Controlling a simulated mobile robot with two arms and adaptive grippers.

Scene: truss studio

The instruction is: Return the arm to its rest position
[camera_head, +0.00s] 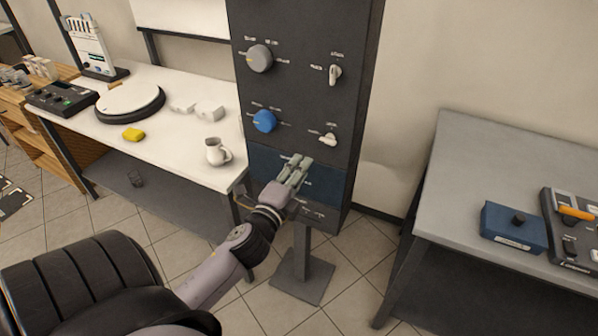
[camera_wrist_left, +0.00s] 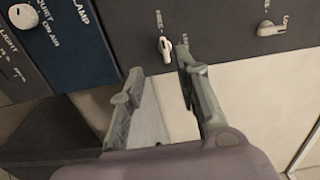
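My left arm (camera_head: 215,280) reaches in from the lower left toward the dark control panel (camera_head: 300,15). My left gripper (camera_head: 298,163) is in front of the panel's lower blue section (camera_head: 262,165), covering part of it. In the left wrist view the gripper (camera_wrist_left: 158,68) has its two fingers apart, with nothing between them. A small white knob (camera_wrist_left: 166,50) shows just beyond the fingertips; I cannot tell whether a finger touches it. My right gripper is not in view.
The panel has a grey knob (camera_head: 260,58), a blue knob (camera_head: 264,121) and white switches (camera_head: 335,74). A grey table (camera_head: 480,165) on the right holds a blue box (camera_head: 512,232).

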